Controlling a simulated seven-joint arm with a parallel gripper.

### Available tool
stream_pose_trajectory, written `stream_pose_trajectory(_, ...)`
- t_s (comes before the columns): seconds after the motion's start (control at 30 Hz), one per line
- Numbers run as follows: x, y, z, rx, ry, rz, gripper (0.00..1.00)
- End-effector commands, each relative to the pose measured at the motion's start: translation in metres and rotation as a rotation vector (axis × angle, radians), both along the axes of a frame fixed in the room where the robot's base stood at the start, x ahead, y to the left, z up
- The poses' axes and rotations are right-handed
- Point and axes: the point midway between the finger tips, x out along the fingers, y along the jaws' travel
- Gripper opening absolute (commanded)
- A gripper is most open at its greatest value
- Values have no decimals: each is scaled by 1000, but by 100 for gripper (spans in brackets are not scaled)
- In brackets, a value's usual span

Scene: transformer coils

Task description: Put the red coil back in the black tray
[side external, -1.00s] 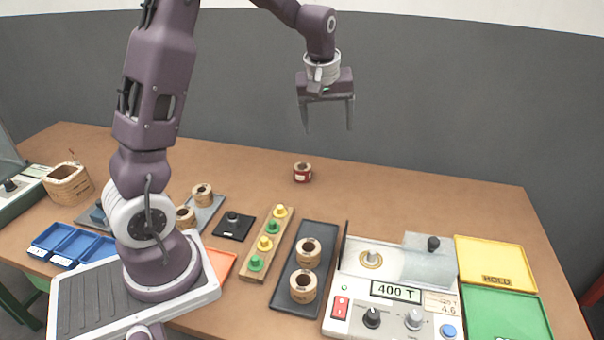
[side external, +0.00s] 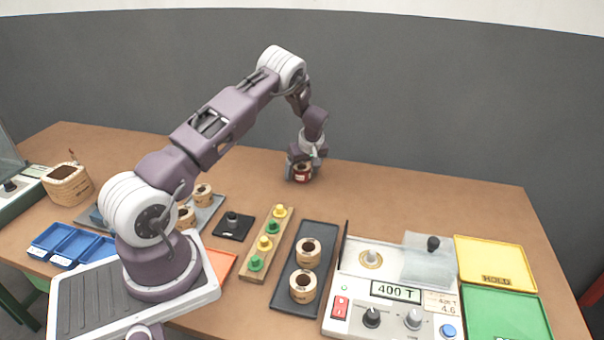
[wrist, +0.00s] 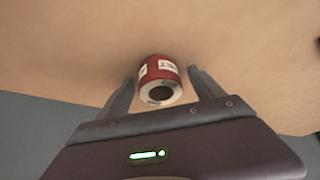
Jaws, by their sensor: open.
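The red coil (side external: 302,175) stands on the wooden table toward the back. In the wrist view the red coil (wrist: 161,78) shows its red side with a white label and a dark hole. My gripper (side external: 302,177) is low at the table around the coil. In the wrist view my gripper's fingers (wrist: 160,76) are open, one on each side of the coil, with a small gap visible. The black tray (side external: 284,287) lies at the front middle and holds two tan coils (side external: 308,252), one behind the other. Its far end is bare.
A wooden strip with green and yellow pegs (side external: 247,270) lies left of the tray. A tester with a "400 T" display (side external: 396,291) stands right of it. Yellow (side external: 497,257) and green trays (side external: 508,318) are at far right. The back right table is clear.

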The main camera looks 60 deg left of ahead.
Motion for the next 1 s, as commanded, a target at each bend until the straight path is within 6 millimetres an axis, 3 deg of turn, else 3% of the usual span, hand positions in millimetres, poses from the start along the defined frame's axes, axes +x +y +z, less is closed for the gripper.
stream_pose_trajectory(0.07,0,0,0,0,0,0,77)
stream_pose_trajectory(0.43,0,0,1,0,0,-1,4)
stream_pose_trajectory(0.5,0,0,1,0,0,-1,0)
stream_pose_trajectory(0.7,1,0,7,1,-2,-1,0)
stream_pose_trajectory(1.0,1,0,78,2,-3,-1,0)
